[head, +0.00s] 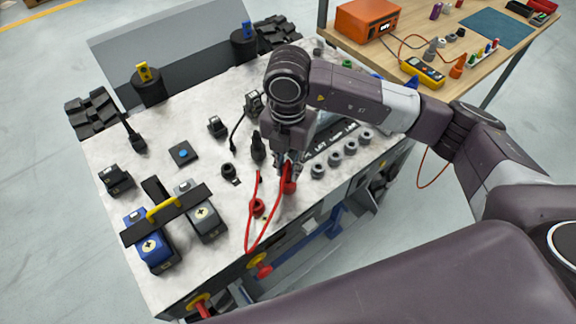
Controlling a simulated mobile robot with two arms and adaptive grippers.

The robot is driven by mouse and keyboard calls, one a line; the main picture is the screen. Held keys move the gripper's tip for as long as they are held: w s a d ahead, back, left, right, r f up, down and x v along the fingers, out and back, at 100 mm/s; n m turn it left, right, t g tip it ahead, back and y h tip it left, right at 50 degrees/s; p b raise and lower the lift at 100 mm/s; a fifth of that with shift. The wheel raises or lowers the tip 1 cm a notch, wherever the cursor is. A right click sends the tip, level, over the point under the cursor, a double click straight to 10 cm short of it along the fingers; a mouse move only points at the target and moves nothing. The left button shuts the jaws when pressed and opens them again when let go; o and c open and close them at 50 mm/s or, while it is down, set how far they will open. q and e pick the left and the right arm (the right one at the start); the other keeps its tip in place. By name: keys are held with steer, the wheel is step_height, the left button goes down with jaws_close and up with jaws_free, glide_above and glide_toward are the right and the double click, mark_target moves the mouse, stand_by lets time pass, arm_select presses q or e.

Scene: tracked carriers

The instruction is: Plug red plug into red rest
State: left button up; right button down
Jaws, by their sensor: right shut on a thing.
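My right gripper (286,168) points down over the front part of the carrier's grey top (200,262). It is shut on the red plug (289,186), whose lower part shows below the fingers. A red cable (249,238) loops from the plug towards the front edge and back up. A small red round fitting (257,208), which looks like the red rest, is on the top left of the plug, apart from it. The fingers partly hide the plug, and I cannot tell whether its lower end touches the surface. My left gripper is not in view.
A row of grey sockets (335,159) lies right of the gripper. A black lever (258,147) stands close on its left. A wooden bench (460,45) with tools stands at the back right.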

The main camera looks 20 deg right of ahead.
mark_target(288, 162)
steer(key=shift+f+b, duration=0.7)
steer(key=shift+f, duration=0.2)
steer(key=c, duration=1.7)
jaws_free()
step_height(288, 162, up, 12)
steer(key=shift+s+f, duration=0.1)
